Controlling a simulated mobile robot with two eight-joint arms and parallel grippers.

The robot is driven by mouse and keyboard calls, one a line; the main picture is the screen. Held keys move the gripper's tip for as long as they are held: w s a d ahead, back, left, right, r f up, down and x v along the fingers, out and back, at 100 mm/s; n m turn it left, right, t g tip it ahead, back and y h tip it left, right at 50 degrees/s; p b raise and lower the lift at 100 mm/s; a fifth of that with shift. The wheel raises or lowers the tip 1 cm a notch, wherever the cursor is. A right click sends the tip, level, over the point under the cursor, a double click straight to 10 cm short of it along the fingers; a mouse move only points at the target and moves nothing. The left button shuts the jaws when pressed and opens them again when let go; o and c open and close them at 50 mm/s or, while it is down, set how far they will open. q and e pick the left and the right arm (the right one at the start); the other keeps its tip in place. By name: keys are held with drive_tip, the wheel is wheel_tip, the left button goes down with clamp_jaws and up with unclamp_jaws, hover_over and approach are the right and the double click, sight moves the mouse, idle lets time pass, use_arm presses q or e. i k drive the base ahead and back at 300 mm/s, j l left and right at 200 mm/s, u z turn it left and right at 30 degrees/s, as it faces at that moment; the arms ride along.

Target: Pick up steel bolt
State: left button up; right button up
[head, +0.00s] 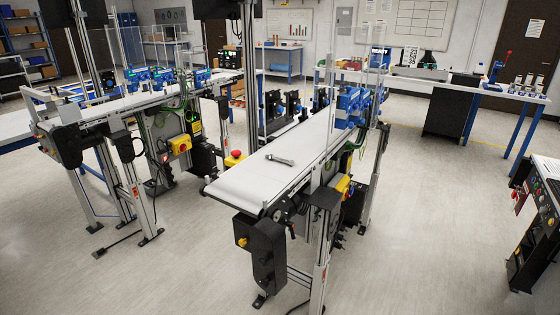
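A grey metal piece (279,159), which looks like the steel bolt, lies flat on the white belt of the middle conveyor (240,184). It is near the belt's front end, and nothing touches it. It is small in the view, so its exact shape is hard to tell. Neither of my grippers shows in the head view.
A second conveyor (120,103) stands to the left. A red emergency button (236,154) is beside the middle belt. Blue units (351,105) and clear panels stand at the belt's far end. A control panel (540,215) is at the right edge. The floor (435,230) between is clear.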

sight(271, 156)
drive_tip(key=i+u, duration=0.2)
drive_tip(key=i, duration=0.2)
drive_tip(key=i+l+u, duration=0.2)
drive_tip(key=i, duration=0.25)
